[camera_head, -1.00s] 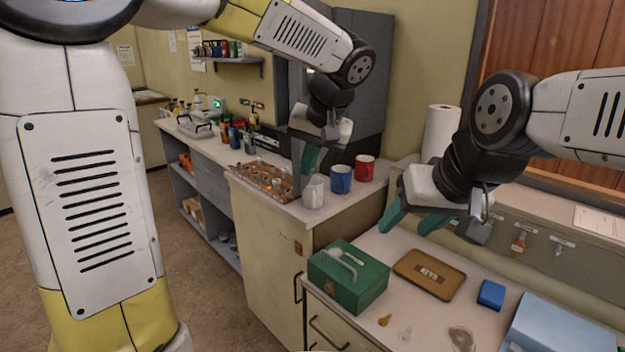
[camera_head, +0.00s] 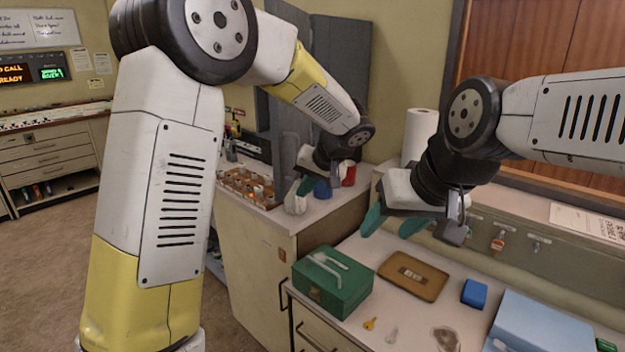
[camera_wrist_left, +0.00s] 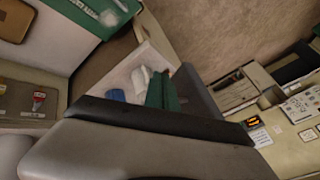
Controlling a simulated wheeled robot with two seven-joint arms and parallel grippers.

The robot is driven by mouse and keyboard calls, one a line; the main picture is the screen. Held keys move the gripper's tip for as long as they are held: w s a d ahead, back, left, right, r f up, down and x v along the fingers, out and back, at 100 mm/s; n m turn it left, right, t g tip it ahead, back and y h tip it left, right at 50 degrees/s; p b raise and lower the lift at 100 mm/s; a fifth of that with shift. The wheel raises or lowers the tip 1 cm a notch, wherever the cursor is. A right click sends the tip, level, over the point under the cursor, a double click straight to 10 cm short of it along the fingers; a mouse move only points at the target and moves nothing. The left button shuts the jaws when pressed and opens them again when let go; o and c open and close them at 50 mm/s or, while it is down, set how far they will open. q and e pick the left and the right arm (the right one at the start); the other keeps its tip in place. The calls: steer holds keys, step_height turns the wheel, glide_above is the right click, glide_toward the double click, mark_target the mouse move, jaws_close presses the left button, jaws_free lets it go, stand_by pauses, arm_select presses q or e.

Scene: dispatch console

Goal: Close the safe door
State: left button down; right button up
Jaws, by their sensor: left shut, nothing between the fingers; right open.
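A tall dark grey cabinet (camera_head: 341,62), which looks like the safe, stands against the wall behind my left arm. A grey upright panel at its left (camera_head: 290,128) may be its door; my arm hides much of both, so I cannot tell how far it stands open. My left gripper (camera_head: 305,186) is shut and empty, in front of the cabinet and close to the mugs. In the left wrist view its teal fingers (camera_wrist_left: 162,92) are together, beside a grey panel (camera_wrist_left: 196,92). My right gripper (camera_head: 393,222) is open and empty above the near counter.
A white mug (camera_head: 295,201), blue mug (camera_head: 322,189) and red mug (camera_head: 348,174) stand near my left gripper. A rack of small items (camera_head: 243,186) lies left of them. A green box (camera_head: 331,281) and brown tray (camera_head: 412,276) lie below my right gripper.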

arm_select(q)
steer(key=shift+w+a+r, duration=0.1)
steer(key=shift+w+a, duration=0.05)
steer(key=shift+a, duration=0.6)
steer(key=shift+w+a+r, duration=0.1)
steer(key=shift+w+a, duration=0.05)
steer(key=shift+a, duration=0.6)
